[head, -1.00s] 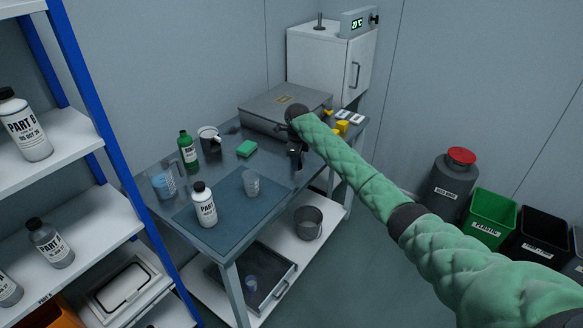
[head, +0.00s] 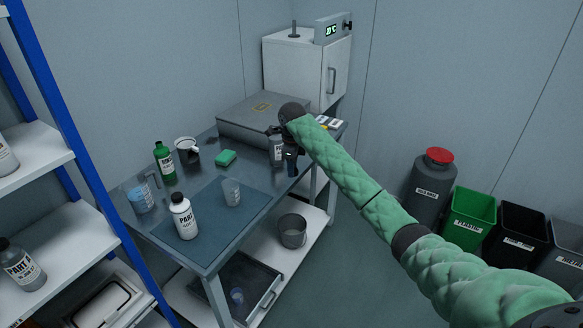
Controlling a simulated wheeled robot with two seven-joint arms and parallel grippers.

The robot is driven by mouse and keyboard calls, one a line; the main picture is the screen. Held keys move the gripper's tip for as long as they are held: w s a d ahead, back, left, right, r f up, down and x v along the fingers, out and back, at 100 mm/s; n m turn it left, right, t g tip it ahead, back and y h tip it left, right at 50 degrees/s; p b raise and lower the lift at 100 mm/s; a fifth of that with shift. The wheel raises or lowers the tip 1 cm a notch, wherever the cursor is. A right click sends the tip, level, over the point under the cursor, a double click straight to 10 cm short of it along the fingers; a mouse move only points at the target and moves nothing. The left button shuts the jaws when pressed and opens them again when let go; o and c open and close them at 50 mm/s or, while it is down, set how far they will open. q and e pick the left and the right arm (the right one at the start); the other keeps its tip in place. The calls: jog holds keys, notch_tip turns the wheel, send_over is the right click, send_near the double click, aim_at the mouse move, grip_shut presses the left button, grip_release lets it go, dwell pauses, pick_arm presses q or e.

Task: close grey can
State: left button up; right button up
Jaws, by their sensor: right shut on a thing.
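A dark grey can (head: 430,188) with a label stands on the floor at the right. A red lid (head: 440,156) sits on its top; I cannot tell whether it is fastened. My right gripper (head: 287,160) is over the right part of the metal table, well away from the can. It is shut on a small grey labelled bottle (head: 277,150), which appears upright at its left side; the fingers' contact is partly hidden. My left gripper is not in view.
The metal table (head: 215,248) holds a white bottle (head: 184,216), clear beakers, a green bottle (head: 165,163), a mug, a green sponge (head: 226,158) and a flat grey case (head: 240,118). Bins (head: 470,218) stand right of the can. A blue-framed shelf is at left. Floor before the can is clear.

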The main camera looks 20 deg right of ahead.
jog(key=s+a+f+n, duration=0.3)
jog(key=s+f+n, duration=0.3)
jog(key=s+n, duration=0.2)
jog(key=s+a+f+n, duration=0.4)
jog(key=s+f+n, duration=0.2)
jog(key=s, duration=0.5)
jog(key=s+a+f+n, duration=0.4)
jog(key=s+f+n, duration=0.3)
jog(key=s+n, duration=0.2)
jog(key=shift+s+a+n, duration=0.2)
jog(key=shift+s+n, duration=0.15)
jog(key=shift+n, duration=0.55)
